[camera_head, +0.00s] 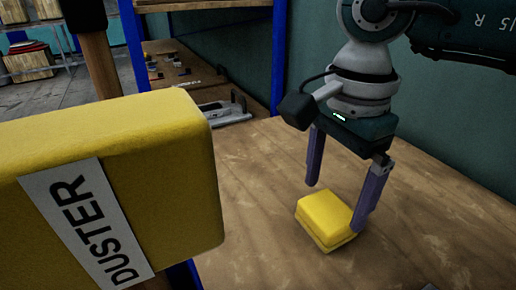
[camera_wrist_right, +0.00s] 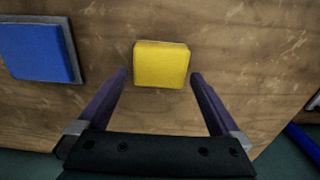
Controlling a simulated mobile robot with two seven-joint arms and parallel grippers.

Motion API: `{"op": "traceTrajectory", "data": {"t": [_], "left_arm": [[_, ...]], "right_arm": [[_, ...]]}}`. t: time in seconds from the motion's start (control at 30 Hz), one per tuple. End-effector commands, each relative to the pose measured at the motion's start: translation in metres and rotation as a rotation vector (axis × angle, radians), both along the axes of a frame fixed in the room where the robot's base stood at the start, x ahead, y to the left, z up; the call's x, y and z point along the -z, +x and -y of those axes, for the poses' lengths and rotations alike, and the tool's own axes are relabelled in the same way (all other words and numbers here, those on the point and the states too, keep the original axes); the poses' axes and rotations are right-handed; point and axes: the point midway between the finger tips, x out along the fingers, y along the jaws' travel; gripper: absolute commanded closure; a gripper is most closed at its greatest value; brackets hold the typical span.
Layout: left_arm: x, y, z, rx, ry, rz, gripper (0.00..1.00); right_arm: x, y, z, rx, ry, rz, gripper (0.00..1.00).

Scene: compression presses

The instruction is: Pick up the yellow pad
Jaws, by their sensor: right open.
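The yellow pad (camera_head: 324,219) is a small rounded block lying on the wooden table. In the right wrist view, the yellow pad (camera_wrist_right: 161,65) sits roughly centred between the lines of the two purple fingers, around and beyond their tips. My right gripper (camera_head: 335,206) is open and points down at the pad; in the head view its nearer finger overlaps the pad's right edge. I cannot tell whether it touches. The jaws hold nothing. My left gripper is not in view.
A large yellow block labelled DUSTER (camera_head: 170,180) fills the left foreground of the head view. A blue pad on a grey plate (camera_wrist_right: 40,52) lies left of the yellow pad in the wrist view. Blue shelving posts (camera_head: 278,55) stand behind the wooden table (camera_head: 430,220).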

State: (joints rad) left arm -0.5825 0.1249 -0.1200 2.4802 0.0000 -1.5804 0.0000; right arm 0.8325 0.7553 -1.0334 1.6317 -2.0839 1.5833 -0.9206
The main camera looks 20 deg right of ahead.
Motion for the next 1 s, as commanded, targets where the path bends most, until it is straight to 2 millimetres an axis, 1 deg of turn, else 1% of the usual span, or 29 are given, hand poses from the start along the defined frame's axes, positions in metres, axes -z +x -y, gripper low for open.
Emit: {"op": "traceTrajectory", "data": {"t": [0.03, 0.1, 0.2, 0.43, 0.47, 0.9, 1.0], "left_arm": [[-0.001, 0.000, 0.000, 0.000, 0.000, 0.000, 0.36], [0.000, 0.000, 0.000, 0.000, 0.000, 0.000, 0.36], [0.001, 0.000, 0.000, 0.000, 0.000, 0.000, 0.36], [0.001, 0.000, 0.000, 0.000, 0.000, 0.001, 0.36], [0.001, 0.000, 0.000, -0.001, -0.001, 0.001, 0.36], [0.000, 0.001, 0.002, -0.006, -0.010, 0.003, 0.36], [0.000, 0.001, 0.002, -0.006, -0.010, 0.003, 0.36]], "right_arm": [[0.009, -0.001, -0.002, 0.000, 0.002, -0.005, 0.00], [0.020, -0.001, -0.002, 0.002, 0.002, -0.004, 0.00], [0.029, -0.001, -0.001, 0.000, 0.001, -0.002, 0.00], [0.032, 0.000, -0.001, 0.000, 0.001, 0.000, 0.00], [0.032, 0.000, -0.001, 0.000, 0.001, 0.000, 0.01], [0.031, 0.000, -0.001, 0.000, 0.001, 0.000, 0.51], [0.031, 0.000, -0.001, 0.000, 0.001, 0.000, 0.59]]}}
